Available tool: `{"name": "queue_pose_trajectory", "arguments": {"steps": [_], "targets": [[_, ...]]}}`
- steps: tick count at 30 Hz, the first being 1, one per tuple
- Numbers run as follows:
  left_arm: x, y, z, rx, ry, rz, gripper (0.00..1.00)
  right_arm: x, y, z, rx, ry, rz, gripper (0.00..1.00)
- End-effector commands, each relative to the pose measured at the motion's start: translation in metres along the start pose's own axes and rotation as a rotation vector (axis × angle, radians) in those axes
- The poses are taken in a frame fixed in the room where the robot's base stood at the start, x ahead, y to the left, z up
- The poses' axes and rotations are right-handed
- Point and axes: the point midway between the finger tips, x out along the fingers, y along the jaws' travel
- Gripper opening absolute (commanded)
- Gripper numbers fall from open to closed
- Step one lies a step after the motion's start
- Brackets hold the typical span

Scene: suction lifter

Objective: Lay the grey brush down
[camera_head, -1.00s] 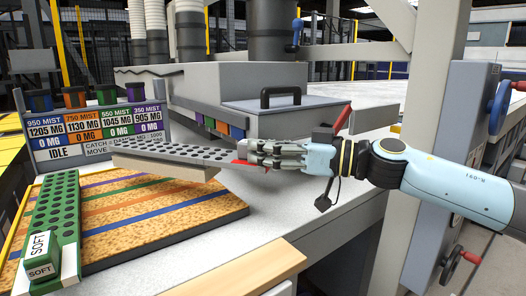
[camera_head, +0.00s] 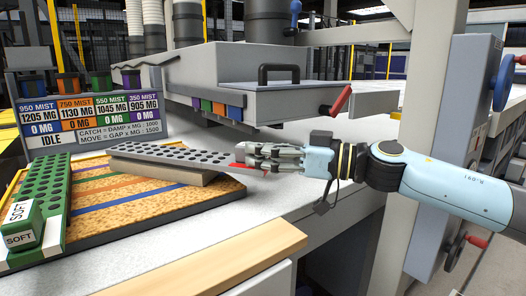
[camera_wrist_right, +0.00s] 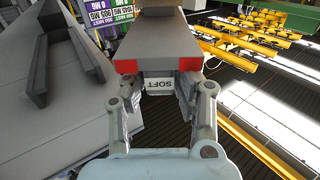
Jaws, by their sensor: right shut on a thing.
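The grey brush (camera_head: 178,154) is a long grey perforated plate with a beige pad beneath. It lies level over the back right part of the striped cork mat (camera_head: 125,217); I cannot tell whether its pad touches the mat. My right gripper (camera_head: 266,156) is shut on its red-marked right end. In the right wrist view the grey brush (camera_wrist_right: 160,40) runs away from the fingers (camera_wrist_right: 160,98), with red corners and a white SOFT label facing me. My left gripper is not in view.
A green perforated brush (camera_head: 45,190) with SOFT labels lies on the mat's left side. A sign board (camera_head: 95,120) stands behind the mat. A grey housing (camera_head: 270,95) with a black handle and red lever (camera_head: 341,101) is behind my right gripper. Bare white table shows in front of the gripper.

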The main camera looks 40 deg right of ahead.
Motion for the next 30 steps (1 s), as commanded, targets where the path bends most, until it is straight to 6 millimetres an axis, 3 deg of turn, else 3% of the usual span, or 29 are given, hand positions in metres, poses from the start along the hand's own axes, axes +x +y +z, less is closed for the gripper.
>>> {"name": "queue_pose_trajectory", "arguments": {"steps": [7,8,13,30], "targets": [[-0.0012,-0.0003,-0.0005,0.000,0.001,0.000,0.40,0.0002,-0.0002,0.0032,0.001,0.001,0.000,0.00],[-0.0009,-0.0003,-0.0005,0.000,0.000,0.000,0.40,0.0002,-0.0003,0.0031,0.000,0.001,-0.001,0.31],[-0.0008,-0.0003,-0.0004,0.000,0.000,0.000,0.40,0.0001,-0.0002,0.0034,0.000,0.001,0.000,0.53],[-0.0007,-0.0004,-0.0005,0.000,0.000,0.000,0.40,-0.0001,0.0000,0.0039,0.000,-0.001,0.000,0.54]]}}
